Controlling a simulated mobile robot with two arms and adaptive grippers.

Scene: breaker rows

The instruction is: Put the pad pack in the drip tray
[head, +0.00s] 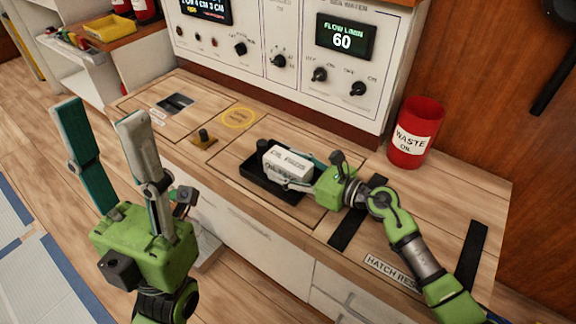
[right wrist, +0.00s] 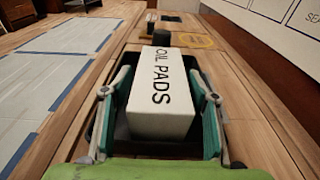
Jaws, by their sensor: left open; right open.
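The pad pack (head: 288,163) is a white block, lettered "OIL PADS" in the right wrist view (right wrist: 162,92). It sits inside the black drip tray (head: 258,184) on the bench, and looks to rest on its floor. The tray also shows in the right wrist view (right wrist: 119,132). My right gripper (right wrist: 161,82) is open, with one finger on each side of the pack; gaps show between fingers and pack. My left gripper (head: 99,112) is open and empty in the air at the left, away from the tray.
A red waste oil bin (head: 414,132) stands right of the tray. A small black knob on a brass plate (head: 204,139) is left of it. A control panel (head: 285,50) rises behind the bench. Black strips (head: 357,213) cross the bench on the right.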

